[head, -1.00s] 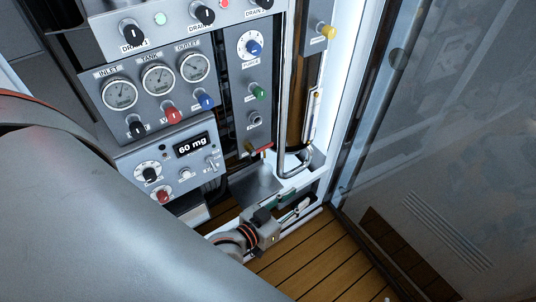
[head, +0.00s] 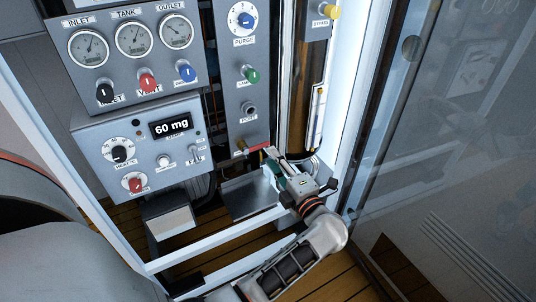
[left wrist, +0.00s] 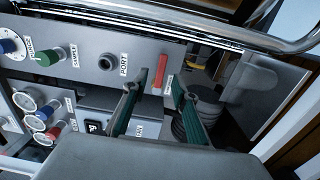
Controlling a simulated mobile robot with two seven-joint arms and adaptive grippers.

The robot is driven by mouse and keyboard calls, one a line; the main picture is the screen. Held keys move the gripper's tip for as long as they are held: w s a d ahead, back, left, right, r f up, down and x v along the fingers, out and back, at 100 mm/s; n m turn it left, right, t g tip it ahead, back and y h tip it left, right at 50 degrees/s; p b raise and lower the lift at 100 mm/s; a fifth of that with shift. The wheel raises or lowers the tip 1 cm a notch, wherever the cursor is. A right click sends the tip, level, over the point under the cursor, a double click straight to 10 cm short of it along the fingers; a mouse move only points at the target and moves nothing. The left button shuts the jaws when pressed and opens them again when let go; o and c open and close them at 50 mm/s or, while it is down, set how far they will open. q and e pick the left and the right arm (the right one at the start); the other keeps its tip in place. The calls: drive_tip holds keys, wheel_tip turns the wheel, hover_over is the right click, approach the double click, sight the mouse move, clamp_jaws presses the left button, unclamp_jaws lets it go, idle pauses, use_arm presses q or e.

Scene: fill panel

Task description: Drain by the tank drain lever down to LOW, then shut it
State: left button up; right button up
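The red lever (head: 259,147) is at the bottom of the narrow grey panel, below the PORT fitting; I take it for the tank drain lever. It also shows in the left wrist view (left wrist: 163,70). My left gripper (head: 270,156) is close to its right end in the head view. In the left wrist view its two green-grey fingers (left wrist: 160,82) are apart, with the lever showing between their tips; contact cannot be told. A slim white gauge strip (head: 318,117) stands right of a brown column; its marks are too small to read. My right gripper is not in view.
Left of the lever are the 60 mg display box (head: 171,128) and three dials (head: 132,39). A grey tray (head: 246,195) lies below the lever. A curved metal rail (left wrist: 200,30) crosses the top of the left wrist view. A glass door (head: 450,150) stands at right.

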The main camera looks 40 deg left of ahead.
sight(262, 146)
use_arm(q)
drive_tip(key=x, duration=0.6)
drive_tip(key=shift+a+f+b, duration=0.1)
drive_tip(key=shift+f+b, duration=0.2)
drive_tip(key=shift+b, duration=0.1)
drive_tip(key=shift+x, duration=0.85)
drive_tip(key=shift+r, duration=0.1)
clamp_jaws()
